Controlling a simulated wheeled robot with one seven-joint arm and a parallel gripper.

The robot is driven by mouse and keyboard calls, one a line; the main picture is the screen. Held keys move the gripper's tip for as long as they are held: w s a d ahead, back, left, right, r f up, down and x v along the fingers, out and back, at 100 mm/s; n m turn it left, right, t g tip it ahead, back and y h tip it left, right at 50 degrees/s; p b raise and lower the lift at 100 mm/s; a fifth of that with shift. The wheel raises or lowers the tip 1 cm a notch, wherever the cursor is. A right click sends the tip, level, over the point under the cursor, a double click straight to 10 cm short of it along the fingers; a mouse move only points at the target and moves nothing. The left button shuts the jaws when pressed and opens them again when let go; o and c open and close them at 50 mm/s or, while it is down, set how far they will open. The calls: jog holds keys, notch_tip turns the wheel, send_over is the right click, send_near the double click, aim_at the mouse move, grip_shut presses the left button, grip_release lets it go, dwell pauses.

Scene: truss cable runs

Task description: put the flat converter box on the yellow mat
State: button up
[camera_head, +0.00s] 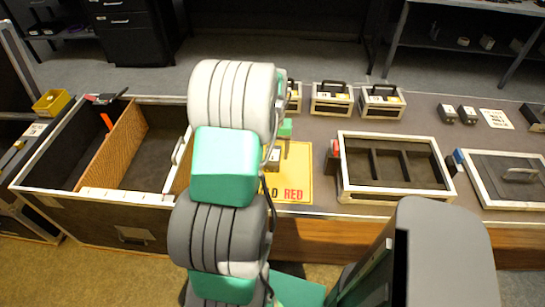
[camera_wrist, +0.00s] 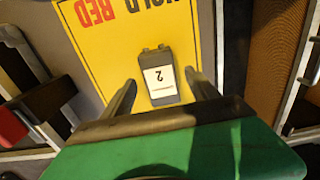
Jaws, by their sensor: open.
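The yellow mat (camera_head: 299,172) lies on the table behind my arm, with dark and red lettering; it also fills the upper middle of the wrist view (camera_wrist: 112,62). A small flat grey box (camera_wrist: 181,62) with a white label marked 2, which looks like the converter box, lies on the mat. In the head view it is partly hidden by my arm (camera_head: 273,158). My gripper (camera_wrist: 160,80) is open, with one finger on each side of the box and small gaps between. In the head view my gripper is mostly hidden by my arm.
A compartmented tray (camera_head: 343,182) stands right of the mat, with a red part at its corner. A large open case (camera_head: 85,192) is on the left. Handled cases (camera_head: 382,101) and small dark boxes (camera_head: 447,113) line the back. A lidded panel (camera_head: 515,205) lies far right.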

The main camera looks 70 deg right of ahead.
aim_at(272, 156)
notch_tip(272, 156, up, 9)
jog(key=w+a+r+n+t+h, duration=0.15)
jog(key=w+a+n, duration=0.25)
jog(key=w+a, duration=0.65)
jog(key=w+a+r+n+g+y, duration=0.1)
jog(key=w+a+r+n, duration=0.2)
jog(key=w+a, duration=0.75)
jog(key=a+f+n+t, duration=0.1)
jog(key=a+n, duration=0.7)
jog(key=a, duration=1.8)
jog(key=shift+a+t, duration=0.15)
jog(key=shift+t, duration=0.7)
jog(key=shift+r+n+p, duration=0.3)
jog(key=shift+r+p, duration=0.05)
jog(key=shift+r, duration=0.35)
